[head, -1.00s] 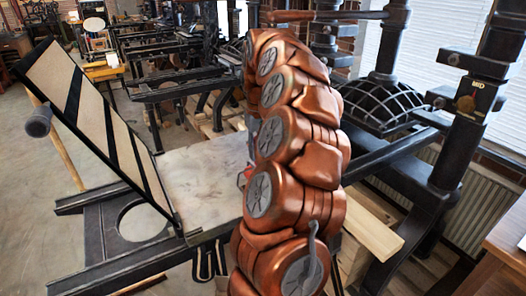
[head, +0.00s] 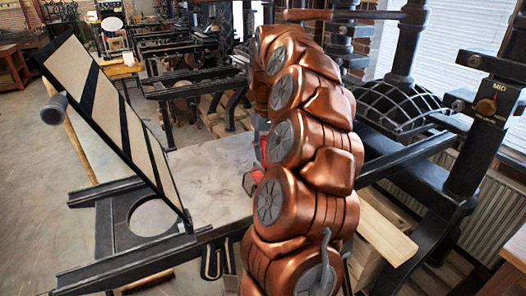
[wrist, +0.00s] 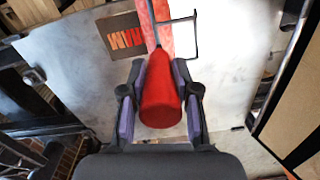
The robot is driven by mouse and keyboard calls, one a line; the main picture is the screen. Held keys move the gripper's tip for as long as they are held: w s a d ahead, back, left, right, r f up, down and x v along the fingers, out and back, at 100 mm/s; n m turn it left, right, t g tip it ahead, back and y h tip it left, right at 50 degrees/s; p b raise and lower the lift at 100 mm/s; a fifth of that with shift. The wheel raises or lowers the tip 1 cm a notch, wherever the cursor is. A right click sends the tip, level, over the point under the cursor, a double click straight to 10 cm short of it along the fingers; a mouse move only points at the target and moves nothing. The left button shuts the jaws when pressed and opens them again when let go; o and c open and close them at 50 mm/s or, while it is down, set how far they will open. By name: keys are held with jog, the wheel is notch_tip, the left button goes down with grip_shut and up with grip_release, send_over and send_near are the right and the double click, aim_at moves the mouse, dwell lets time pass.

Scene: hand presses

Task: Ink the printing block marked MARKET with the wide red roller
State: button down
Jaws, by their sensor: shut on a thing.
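In the wrist view my gripper (wrist: 160,105) is shut on a red tapered handle (wrist: 162,88). A thin dark metal frame (wrist: 195,38) runs up from the handle. A red surface (wrist: 182,38) shows by this frame, and I cannot tell whether it is the roller itself or something under it. A dark block (wrist: 107,38) with orange-red letters lies on the pale slab, left of the frame; its full word is not readable. In the head view, red parts (head: 252,181) show at the left edge of my arm, which hides my gripper there.
The pale slab (head: 208,165) belongs to a press with a tilted striped frame (head: 110,100) at the left. A smaller dark piece (wrist: 35,76) lies at the slab's left. A black press column (head: 478,140) marked MID stands at the right. Other presses stand behind.

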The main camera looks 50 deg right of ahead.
jog(key=shift+s+d+p, duration=0.95)
jog(key=shift+s+d, duration=0.55)
jog(key=shift+d, duration=2.75)
jog(key=shift+w+a+b, duration=0.55)
jog(key=shift+a+b, duration=0.3)
jog(key=shift+a, duration=0.75)
jog(key=shift+w+a+b, duration=0.6)
jog(key=shift+a+b, duration=0.3)
jog(key=shift+a, duration=0.75)
jog(key=shift+w+a+b, duration=0.55)
jog(key=shift+a+b, duration=0.3)
jog(key=shift+a, duration=0.75)
jog(key=shift+r, duration=0.15)
